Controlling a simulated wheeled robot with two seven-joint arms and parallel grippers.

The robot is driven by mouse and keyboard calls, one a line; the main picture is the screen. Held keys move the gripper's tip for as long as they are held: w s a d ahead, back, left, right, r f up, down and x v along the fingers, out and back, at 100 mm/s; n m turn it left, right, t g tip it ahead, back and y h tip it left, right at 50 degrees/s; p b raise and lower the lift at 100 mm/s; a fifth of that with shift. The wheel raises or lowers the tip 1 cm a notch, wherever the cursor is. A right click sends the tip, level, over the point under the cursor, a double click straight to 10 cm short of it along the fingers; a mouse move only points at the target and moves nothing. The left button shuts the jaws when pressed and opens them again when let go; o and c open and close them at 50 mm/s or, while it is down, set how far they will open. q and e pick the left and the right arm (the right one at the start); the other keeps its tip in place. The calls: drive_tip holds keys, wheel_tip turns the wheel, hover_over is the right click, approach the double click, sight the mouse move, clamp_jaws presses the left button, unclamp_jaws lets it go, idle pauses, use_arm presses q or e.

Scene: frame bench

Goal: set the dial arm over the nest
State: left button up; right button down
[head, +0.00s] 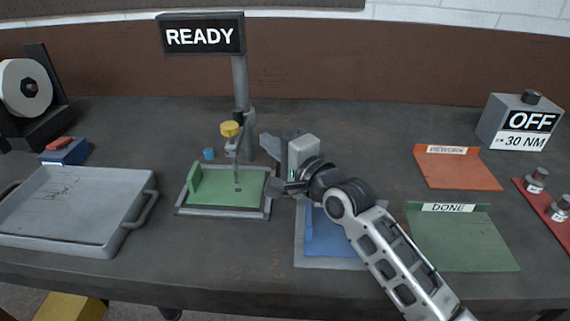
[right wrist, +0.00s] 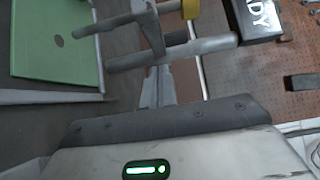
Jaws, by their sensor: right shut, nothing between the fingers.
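The green nest (head: 215,190) is a plate in a grey frame with a dark hole near its middle; it also shows at upper left in the right wrist view (right wrist: 35,45). The dial arm carries a yellow dial (head: 229,129) on the grey post (head: 241,85). In the head view its thin stem hangs over the nest, close above the hole; exact alignment is unclear. Grey rods (right wrist: 170,52) and part of the yellow dial show in the right wrist view. My right gripper (head: 276,188) is shut and empty, just right of the nest. My left gripper is out of view.
A READY sign (head: 202,35) tops the post. A grey tray (head: 65,205) lies left. A blue pad (head: 325,240) lies partly under my right arm. The orange rework mat (head: 458,172), green done mat (head: 465,240) and OFF box (head: 518,122) are right.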

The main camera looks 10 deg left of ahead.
drive_tip(key=s+d, duration=0.4)
drive_tip(key=s, duration=0.5)
drive_tip(key=shift+s+f, duration=0.1)
drive_tip(key=shift+s, duration=0.05)
